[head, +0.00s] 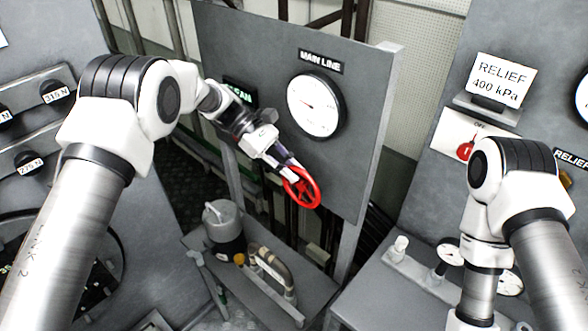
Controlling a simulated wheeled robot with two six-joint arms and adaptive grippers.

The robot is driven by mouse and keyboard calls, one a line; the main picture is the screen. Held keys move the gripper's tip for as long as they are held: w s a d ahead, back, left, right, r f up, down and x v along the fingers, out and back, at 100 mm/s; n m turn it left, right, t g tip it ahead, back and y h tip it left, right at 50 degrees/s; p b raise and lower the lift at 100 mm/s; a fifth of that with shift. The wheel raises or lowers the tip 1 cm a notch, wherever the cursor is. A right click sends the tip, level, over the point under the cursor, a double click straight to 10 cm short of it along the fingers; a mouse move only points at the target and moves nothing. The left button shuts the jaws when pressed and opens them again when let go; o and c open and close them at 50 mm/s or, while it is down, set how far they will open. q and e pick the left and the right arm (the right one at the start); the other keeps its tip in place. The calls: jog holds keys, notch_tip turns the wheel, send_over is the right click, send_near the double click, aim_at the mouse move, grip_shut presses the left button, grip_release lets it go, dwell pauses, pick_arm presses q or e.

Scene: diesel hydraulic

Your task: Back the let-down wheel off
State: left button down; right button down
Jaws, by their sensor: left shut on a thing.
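A small red handwheel (312,190) shows at the lower part of the grey panel (364,130), below the MAIN LINE gauge. My left gripper (288,171) reaches in from the left and is shut on the rim of this wheel at its upper left side. The wheel's label is not visible, and its far side is partly hidden by the gripper. My right arm stands at the right of the view. Its gripper is out of the picture below.
The MAIN LINE gauge (315,106) is just above the wheel. A grey can (222,218) and a hose (274,268) are on a low bench below. The RELIEF 400 kPa card (499,80), a red switch (465,150) and small gauges (449,251) are at right.

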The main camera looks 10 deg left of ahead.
pick_arm(q)
jog(key=shift+w+a+r, duration=0.1)
jog(key=shift+w, duration=0.1)
dwell(0.4)
jog(key=c, duration=1.3)
grip_release()
jog(key=shift+o, duration=0.6)
jog(key=shift+a, duration=0.1)
jog(key=v, duration=1.1)
jog(key=shift+w+a, duration=0.3)
jog(key=shift+a, duration=0.2)
